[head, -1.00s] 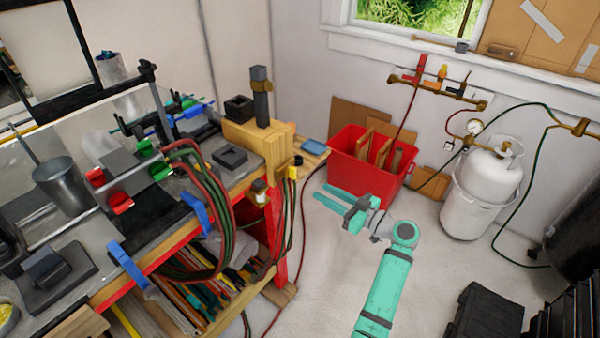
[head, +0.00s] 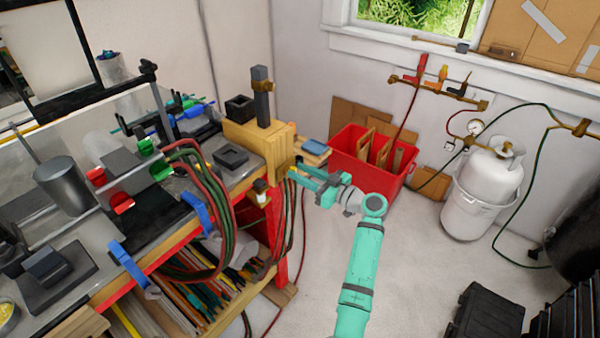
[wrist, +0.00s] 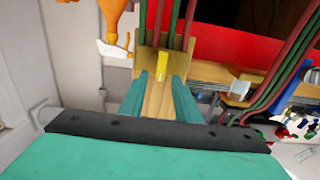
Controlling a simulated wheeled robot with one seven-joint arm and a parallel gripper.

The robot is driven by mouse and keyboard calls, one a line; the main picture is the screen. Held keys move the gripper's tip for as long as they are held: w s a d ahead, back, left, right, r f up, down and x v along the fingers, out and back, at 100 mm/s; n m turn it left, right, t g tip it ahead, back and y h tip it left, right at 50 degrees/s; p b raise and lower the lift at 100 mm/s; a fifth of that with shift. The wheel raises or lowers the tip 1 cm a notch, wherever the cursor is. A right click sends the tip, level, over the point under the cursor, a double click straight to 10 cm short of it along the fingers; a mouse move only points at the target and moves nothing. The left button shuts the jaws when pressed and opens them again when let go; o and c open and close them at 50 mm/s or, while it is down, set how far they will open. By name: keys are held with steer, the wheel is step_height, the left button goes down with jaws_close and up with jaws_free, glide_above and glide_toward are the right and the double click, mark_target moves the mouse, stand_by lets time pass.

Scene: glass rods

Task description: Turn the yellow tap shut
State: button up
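A small yellow tap (wrist: 161,64) shows in the wrist view on a brass-coloured fitting, with red and green hoses beyond it. It lies ahead of my gripper (wrist: 160,84), between the lines of its two teal fingers. The fingers are apart and nothing is visibly clamped between them; I cannot tell whether they touch the fitting. In the head view my gripper (head: 300,176) is at the near right corner of the workbench, by the hoses. There the tap is mostly hidden by the fingers.
The workbench (head: 240,182) with hanging hoses (head: 200,250) is on the left. A red crate (head: 365,172) stands behind my gripper. A white gas tank (head: 485,190) and a wall pipe with red, yellow and dark handles (head: 440,85) are at right. Open floor (head: 420,270) lies right of my arm.

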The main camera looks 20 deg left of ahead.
steer(key=shift+w+a, duration=0.1)
steer(key=shift+a, duration=0.1)
jaws_close()
steer(key=shift+d, duration=0.1)
steer(key=shift+m, duration=0.4)
steer(key=m, duration=0.4)
steer(key=shift+w+f, duration=0.1)
steer(key=shift+w, duration=0.3)
steer(key=m, duration=0.4)
steer(key=f+m, duration=0.1)
steer(key=m, duration=0.3)
steer(key=w+f+m, duration=0.1)
steer(key=m, duration=0.4)
steer(key=shift+d, duration=0.35)
